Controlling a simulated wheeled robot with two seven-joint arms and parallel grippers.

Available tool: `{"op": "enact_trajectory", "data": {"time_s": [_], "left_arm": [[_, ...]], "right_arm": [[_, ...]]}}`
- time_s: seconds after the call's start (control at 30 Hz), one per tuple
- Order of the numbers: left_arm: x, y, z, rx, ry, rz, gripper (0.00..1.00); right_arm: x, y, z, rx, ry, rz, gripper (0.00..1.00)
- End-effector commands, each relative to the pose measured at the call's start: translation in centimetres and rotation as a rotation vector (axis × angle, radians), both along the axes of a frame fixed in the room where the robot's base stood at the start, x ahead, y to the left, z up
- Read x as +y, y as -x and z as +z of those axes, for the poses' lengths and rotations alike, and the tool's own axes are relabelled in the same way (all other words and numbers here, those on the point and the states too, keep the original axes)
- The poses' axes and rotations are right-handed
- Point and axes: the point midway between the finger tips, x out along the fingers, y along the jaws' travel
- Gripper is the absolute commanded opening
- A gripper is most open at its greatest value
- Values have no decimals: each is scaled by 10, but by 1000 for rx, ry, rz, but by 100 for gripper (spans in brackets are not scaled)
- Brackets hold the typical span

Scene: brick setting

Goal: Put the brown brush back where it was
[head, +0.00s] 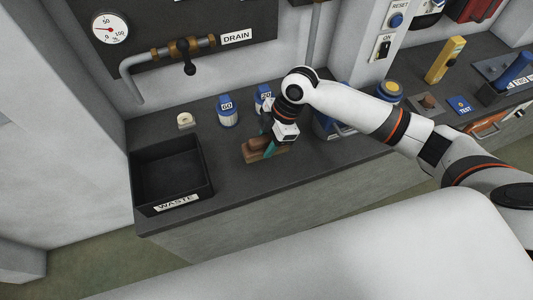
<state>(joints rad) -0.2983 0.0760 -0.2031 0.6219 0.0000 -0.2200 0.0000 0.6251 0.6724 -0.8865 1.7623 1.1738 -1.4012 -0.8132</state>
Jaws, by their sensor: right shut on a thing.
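The brown brush (256,142) is on or just above the grey counter, near its front edge in the middle of the head view. My right gripper (267,147) reaches down over it from the right and is shut on it. A lighter tan strip shows along the brush's lower side. I cannot tell whether the brush touches the counter. My left gripper is not in view.
A black WASTE bin (178,206) stands at left. A small beige ring-shaped thing (184,120), a blue-and-white container marked 60 (227,112) and one marked 20 (263,98) stand behind. A yellow block (445,60) stands at right. Counter between bin and brush is clear.

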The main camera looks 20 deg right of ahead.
Motion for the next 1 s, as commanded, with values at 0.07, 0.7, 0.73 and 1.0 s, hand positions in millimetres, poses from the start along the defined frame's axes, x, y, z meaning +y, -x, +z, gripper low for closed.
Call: {"op": "enact_trajectory", "data": {"time_s": [0.07, 0.7, 0.73, 1.0], "left_arm": [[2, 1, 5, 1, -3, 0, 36], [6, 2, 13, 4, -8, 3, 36], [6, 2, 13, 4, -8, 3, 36], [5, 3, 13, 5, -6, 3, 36]], "right_arm": [[0, 1, -12, 1, 0, -1, 22], [1, 0, -63, -5, -1, 1, 23], [1, 0, -63, -5, -1, 1, 44], [1, 0, -63, -5, -1, 1, 63]]}}
